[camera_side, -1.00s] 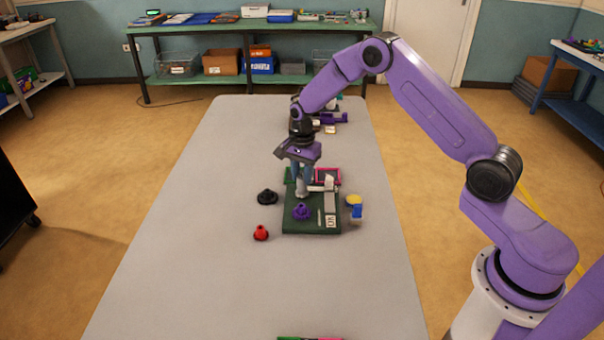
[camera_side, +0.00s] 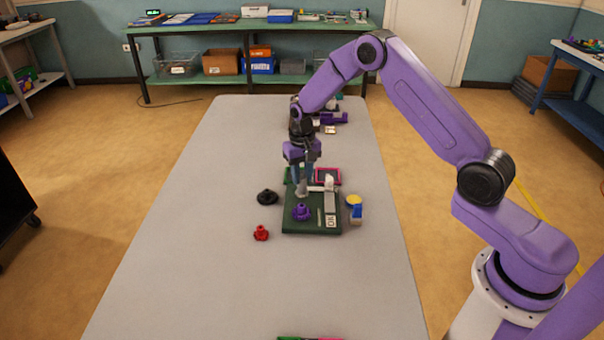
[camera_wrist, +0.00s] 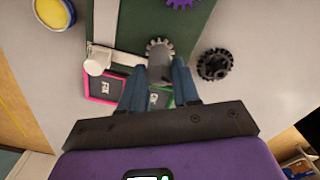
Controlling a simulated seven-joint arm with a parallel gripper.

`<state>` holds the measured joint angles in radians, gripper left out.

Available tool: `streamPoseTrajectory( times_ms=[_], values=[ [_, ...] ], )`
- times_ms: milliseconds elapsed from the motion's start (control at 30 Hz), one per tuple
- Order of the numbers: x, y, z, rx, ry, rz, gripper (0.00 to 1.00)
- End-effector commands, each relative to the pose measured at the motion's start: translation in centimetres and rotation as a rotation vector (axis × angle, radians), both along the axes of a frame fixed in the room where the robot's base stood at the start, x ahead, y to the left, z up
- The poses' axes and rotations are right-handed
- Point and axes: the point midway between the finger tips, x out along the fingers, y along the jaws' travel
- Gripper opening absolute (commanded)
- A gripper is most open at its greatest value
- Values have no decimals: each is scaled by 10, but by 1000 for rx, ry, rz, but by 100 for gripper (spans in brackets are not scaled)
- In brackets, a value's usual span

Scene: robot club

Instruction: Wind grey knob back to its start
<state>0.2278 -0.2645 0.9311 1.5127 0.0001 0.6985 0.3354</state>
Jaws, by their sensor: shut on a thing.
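The grey knob (camera_wrist: 158,48) is toothed and stands on a dark green board (camera_wrist: 124,36). In the side view the board (camera_side: 290,227) lies on the grey table, and the grey knob (camera_side: 302,194) is mostly hidden by my fingers. My gripper (camera_wrist: 160,76) points down with its blue fingers closed on the grey knob, one on each side. A purple knob (camera_side: 301,212) sits on the nearer part of the board and shows at the top edge of the wrist view (camera_wrist: 183,3).
A black knob (camera_side: 267,197) and a red knob (camera_side: 261,233) lie left of the board. A white post (camera_side: 329,183) rises close to my fingers. A yellow-topped piece (camera_side: 353,199) stands to the right. Pink and green frames (camera_wrist: 103,86) lie behind. The table's front is mostly clear.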

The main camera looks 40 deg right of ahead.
Motion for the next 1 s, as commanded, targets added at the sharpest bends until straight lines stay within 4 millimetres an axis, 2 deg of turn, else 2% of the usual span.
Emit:
streamPoseTrajectory(
  times_ms=[1000],
  values=[
    [1,-1,1,-1,-3,963,1]
  ],
)
